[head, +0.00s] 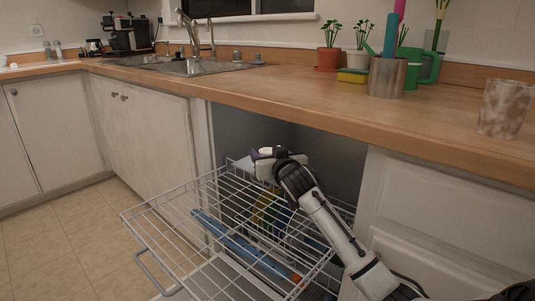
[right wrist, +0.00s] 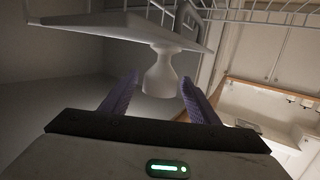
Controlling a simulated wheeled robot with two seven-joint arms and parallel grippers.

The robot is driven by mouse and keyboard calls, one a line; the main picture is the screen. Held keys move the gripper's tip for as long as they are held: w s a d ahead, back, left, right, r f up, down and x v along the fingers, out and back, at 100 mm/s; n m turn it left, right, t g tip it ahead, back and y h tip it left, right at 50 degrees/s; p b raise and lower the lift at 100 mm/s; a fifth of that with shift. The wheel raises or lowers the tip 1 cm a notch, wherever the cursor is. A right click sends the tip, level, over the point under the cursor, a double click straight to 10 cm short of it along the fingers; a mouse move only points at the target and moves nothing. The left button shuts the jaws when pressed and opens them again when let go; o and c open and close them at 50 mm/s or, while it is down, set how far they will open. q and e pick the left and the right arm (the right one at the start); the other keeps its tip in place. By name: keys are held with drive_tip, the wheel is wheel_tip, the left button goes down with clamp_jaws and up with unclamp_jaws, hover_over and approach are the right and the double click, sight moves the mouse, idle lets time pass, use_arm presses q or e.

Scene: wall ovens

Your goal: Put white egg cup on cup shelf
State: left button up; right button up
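The white egg cup (right wrist: 160,72) shows in the right wrist view, which looks upside down. Its foot meets a flat white shelf (right wrist: 105,24), apparently the cup shelf, so it seems to stand upright on it. My right gripper (right wrist: 160,80) has its purple fingers spread on both sides of the cup's bowl, with a small gap at each side. In the head view my right gripper (head: 262,155) is at the back of the upper rack, by the white shelf (head: 243,163). It largely hides the egg cup there. My left gripper is not in view.
The pulled-out dishwasher rack (head: 160,222) is white wire and lies under the wooden counter (head: 290,105). Blue and yellow items show below its wires. A metal utensil holder (head: 387,78), potted plants and a speckled cup (head: 505,108) stand on the counter. Floor at left is clear.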

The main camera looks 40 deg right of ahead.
drive_tip(key=shift+r, duration=0.1)
drive_tip(key=shift+r, duration=0.1)
use_arm(q)
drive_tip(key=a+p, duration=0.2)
drive_tip(key=p, duration=0.1)
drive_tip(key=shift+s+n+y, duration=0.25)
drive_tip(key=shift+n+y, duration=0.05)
use_arm(e)
drive_tip(key=v, duration=1.2)
